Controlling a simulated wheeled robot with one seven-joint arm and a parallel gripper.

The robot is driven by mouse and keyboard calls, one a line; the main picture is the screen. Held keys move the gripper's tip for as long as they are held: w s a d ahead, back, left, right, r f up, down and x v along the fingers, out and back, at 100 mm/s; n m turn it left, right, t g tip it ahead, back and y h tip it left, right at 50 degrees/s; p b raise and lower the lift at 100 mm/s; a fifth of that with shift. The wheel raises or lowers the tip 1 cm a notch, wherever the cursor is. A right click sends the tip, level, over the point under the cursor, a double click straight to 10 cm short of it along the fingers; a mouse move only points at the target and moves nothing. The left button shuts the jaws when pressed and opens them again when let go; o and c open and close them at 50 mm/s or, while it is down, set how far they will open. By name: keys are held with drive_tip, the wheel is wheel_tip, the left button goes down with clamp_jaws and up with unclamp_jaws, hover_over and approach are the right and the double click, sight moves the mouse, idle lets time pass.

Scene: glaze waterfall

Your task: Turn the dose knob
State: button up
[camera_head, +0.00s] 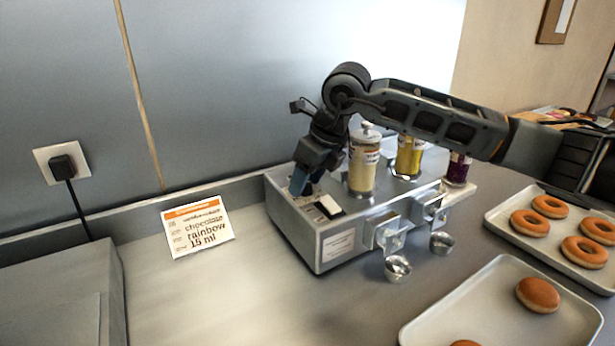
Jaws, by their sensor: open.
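A silver dispensing machine (338,238) stands on the steel counter against the wall. My gripper (302,186) points down at the left end of its top, with the jaws open. A blue finger and a dark finger are close to the panel there; I cannot tell whether they touch anything. The dose knob is not clearly visible and may be hidden behind the fingers. A white and black control (329,206) sits on the top just right of the fingers. A card (198,228) left of the machine reads "chocolate", "rainbow" and "15 ml".
Jars with pale (362,168), yellow (409,157) and purple (457,169) contents stand on the machine, under my arm. Small metal cups (398,268) are in front. Doughnut trays (420,329) lie at right. A grey box (60,300) is at left.

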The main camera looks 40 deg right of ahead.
drive_tip(key=c, duration=1)
